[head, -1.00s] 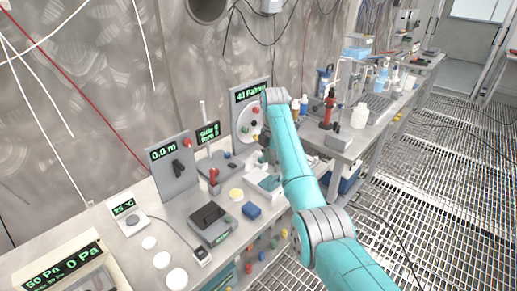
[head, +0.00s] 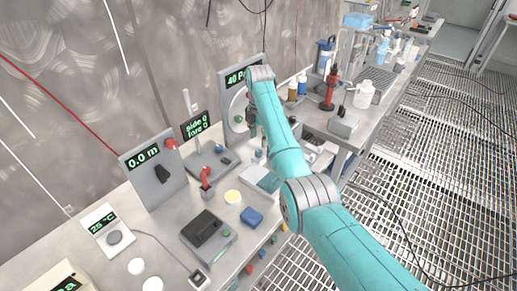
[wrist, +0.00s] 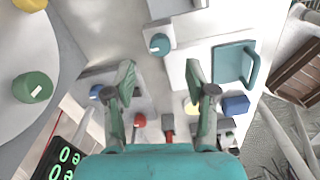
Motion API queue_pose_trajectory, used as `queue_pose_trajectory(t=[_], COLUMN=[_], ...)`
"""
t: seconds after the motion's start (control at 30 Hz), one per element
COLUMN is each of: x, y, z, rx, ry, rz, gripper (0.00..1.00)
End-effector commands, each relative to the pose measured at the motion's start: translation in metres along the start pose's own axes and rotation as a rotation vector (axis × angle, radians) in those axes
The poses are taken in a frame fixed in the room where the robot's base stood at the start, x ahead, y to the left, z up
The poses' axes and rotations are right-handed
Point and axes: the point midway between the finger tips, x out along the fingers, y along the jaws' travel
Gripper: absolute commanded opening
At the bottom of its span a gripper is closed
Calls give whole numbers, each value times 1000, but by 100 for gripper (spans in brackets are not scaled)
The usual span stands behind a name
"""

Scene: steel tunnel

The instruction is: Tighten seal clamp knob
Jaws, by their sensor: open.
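A pale round plate (wrist: 14,50) on an upright panel carries a green knob (wrist: 32,87) with a pale bar; both are at the left of the wrist view. Another knob (wrist: 30,4) is cut off at the top. In the head view this panel (head: 231,80) reads "40 P…", and my arm covers most of the plate. I cannot tell which knob is the seal clamp knob. My gripper (wrist: 160,75) is open and empty, its fingers right of the green knob and apart from it. A teal knob (wrist: 158,44) on a grey block shows beyond the fingertips.
The bench holds a red lever (head: 205,179), a blue block (head: 251,217), a dark-topped box (head: 207,232) and a teal-topped case (head: 267,182). A "0.0 m" panel (head: 154,172) stands left. Bottles (head: 297,88) stand beyond my arm. Grated floor lies right.

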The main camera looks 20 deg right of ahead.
Motion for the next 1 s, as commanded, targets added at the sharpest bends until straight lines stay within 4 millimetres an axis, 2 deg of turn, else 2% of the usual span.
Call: queue_pose_trajectory(t=[0.03, 0.2, 0.33, 0.5, 0.77, 0.8, 0.83, 1.0], x=[11, 38, 53, 62, 63, 63, 63, 63], y=[-1, -1, 0, 0, 0, 0, 0, 0], z=[0, 0, 0, 0, 0, 0, 0, 0], rx=[0, 0, 1, 1, 1, 1, 1, 1], ry=[2, 1, 1, 0, 0, 0, 0, 0], rz=[-3, -1, 0, 1, 2, 2, 2, 1], gripper=[56, 56, 56, 56, 56, 53, 46, 3])
